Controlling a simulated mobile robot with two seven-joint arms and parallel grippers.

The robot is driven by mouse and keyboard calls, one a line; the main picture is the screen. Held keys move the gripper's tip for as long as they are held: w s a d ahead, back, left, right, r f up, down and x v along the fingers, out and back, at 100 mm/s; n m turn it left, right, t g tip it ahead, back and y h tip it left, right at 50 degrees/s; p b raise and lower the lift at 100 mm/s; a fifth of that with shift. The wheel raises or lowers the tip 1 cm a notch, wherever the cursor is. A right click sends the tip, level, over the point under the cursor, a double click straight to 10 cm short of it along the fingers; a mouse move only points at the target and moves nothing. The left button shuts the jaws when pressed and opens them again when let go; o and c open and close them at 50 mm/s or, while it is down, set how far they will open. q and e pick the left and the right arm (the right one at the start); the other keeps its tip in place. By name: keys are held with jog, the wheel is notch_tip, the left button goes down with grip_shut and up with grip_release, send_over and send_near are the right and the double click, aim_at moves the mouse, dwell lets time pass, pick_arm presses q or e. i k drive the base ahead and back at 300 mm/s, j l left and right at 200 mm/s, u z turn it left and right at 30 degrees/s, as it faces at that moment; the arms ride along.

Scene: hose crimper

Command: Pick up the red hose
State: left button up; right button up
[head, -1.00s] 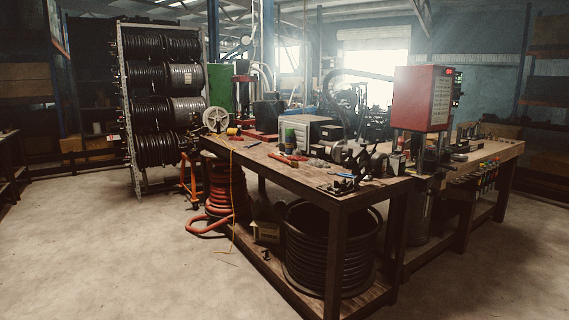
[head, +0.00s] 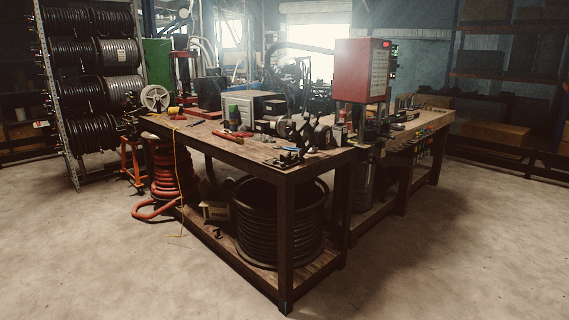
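The red hose (head: 166,174) is coiled in a tall stack at the left end of the workbench, below the tabletop level. Its loose end (head: 150,211) curves out onto the concrete floor to the left. The bench's leg and lower shelf are close beside the coil, and its upper part is in shadow under the tabletop. Neither of my grippers shows in the head view.
The wooden workbench (head: 225,152) carries tools and a red crimping machine (head: 362,72). A black hose coil (head: 281,222) sits on its lower shelf. A thin yellow cord (head: 177,175) hangs near the red hose. A reel rack (head: 62,110) stands left. The foreground floor is open.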

aim_at(219, 134)
jog(key=i+j+u, duration=0.4)
jog(key=i, duration=0.6)
jog(key=i+j+u, duration=0.1)
jog(key=i+u, duration=0.3)
jog(key=i, duration=0.55)
jog(key=i+z, duration=0.3)
jog(key=i+j+z, duration=0.3)
jog(key=i, duration=0.2)
jog(key=i+j+z, duration=0.6)
jog(key=z, duration=0.15)
jog(key=i+j+z, duration=0.5)
jog(key=k+l, duration=0.05)
jog(key=k, duration=0.05)
